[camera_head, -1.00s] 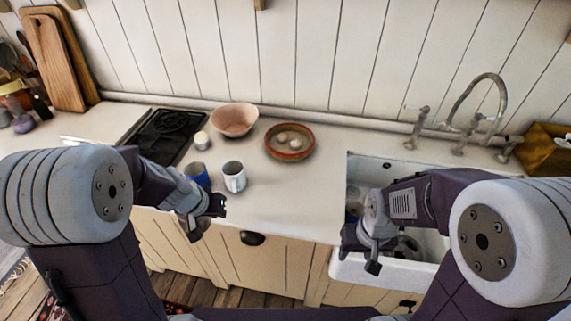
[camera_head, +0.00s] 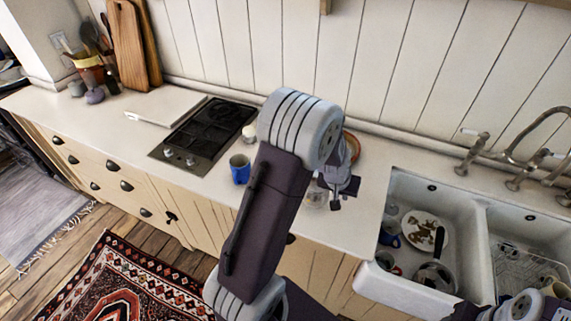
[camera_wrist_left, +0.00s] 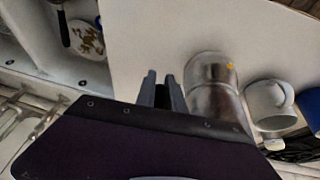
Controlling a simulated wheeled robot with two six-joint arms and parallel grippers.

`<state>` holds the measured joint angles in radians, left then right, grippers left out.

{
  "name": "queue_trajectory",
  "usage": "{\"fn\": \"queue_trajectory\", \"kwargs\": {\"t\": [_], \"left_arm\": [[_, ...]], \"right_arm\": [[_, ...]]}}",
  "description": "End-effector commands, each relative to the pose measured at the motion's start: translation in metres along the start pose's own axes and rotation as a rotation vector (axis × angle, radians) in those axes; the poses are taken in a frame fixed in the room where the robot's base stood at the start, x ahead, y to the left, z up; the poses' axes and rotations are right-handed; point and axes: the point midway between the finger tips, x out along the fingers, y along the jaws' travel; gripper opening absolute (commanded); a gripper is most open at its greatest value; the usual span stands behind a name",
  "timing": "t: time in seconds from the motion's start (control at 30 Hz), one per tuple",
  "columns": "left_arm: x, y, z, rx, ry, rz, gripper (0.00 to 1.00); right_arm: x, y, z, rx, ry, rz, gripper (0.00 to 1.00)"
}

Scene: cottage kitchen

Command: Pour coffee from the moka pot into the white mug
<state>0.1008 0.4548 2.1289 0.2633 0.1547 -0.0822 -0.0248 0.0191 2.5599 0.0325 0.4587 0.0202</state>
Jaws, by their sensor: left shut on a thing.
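My left gripper (camera_head: 338,203) is over the counter front. In the left wrist view its fingers (camera_wrist_left: 162,80) are shut on what looks like the dark handle of the silvery moka pot (camera_wrist_left: 212,85). The pot shows only faintly beside the gripper in the head view (camera_head: 316,199). I cannot tell whether it touches the counter. The white mug (camera_wrist_left: 268,105) stands close to the pot in the wrist view; my left arm hides it in the head view. My right gripper (camera_head: 464,312) shows only partly at the bottom edge; its jaws cannot be made out.
A blue mug (camera_head: 240,169) stands left of my arm, with a small white jar (camera_head: 249,133) behind it. The black hob (camera_head: 205,133) is further left. A reddish bowl (camera_head: 353,146) is partly behind my arm. The sink (camera_head: 372,281) with dishes is at right.

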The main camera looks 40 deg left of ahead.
Motion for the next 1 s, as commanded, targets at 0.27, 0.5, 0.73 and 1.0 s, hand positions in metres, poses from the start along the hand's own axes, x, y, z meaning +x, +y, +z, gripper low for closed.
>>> {"fn": "queue_trajectory", "kwargs": {"t": [0.27,0.5,0.73,1.0], "left_arm": [[0.027,-0.008,-0.037,-0.154,0.019,-0.066,0.0],[0.05,-0.018,-0.063,-0.284,0.035,-0.119,0.0],[0.054,-0.021,-0.067,-0.309,0.037,-0.128,0.0],[0.048,-0.01,-0.066,-0.306,0.039,-0.11,0.0]], "right_arm": [[-0.011,0.0,-0.001,0.0,0.0,0.0,0.5],[-0.017,0.0,-0.002,0.0,0.0,0.0,0.5],[-0.017,0.0,-0.002,0.0,0.0,0.0,0.5],[-0.024,-0.001,-0.003,0.0,0.0,0.0,0.5]]}}
